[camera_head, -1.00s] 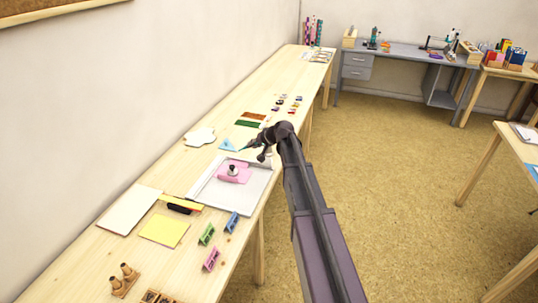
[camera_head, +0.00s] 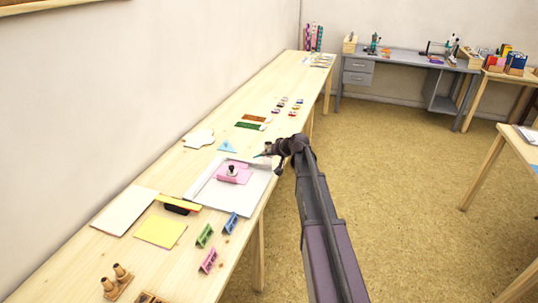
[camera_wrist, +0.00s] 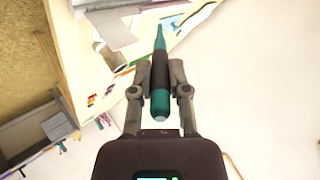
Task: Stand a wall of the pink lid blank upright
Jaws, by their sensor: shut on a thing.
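The pink lid blank (camera_head: 222,180) lies on a pale grey board (camera_head: 206,193) on the long wooden table. A small dark and silver knob-like piece (camera_head: 232,170) stands on its middle. At this size I cannot tell whether any wall of the blank is raised. My gripper (camera_head: 271,149) is above the table's right edge, to the right of and apart from the blank. It is shut on a teal pen-like tool with a black grip band (camera_wrist: 160,70), its pointed end facing away from my wrist. In the head view the tool's tip points left.
A light blue triangle (camera_head: 227,146) and a white blob-shaped sheet (camera_head: 198,138) lie behind the board. A yellow sheet (camera_head: 160,231), a black-and-yellow tool (camera_head: 180,207) and green, blue and pink holders (camera_head: 204,236) lie in front. Open floor is to the right of the table.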

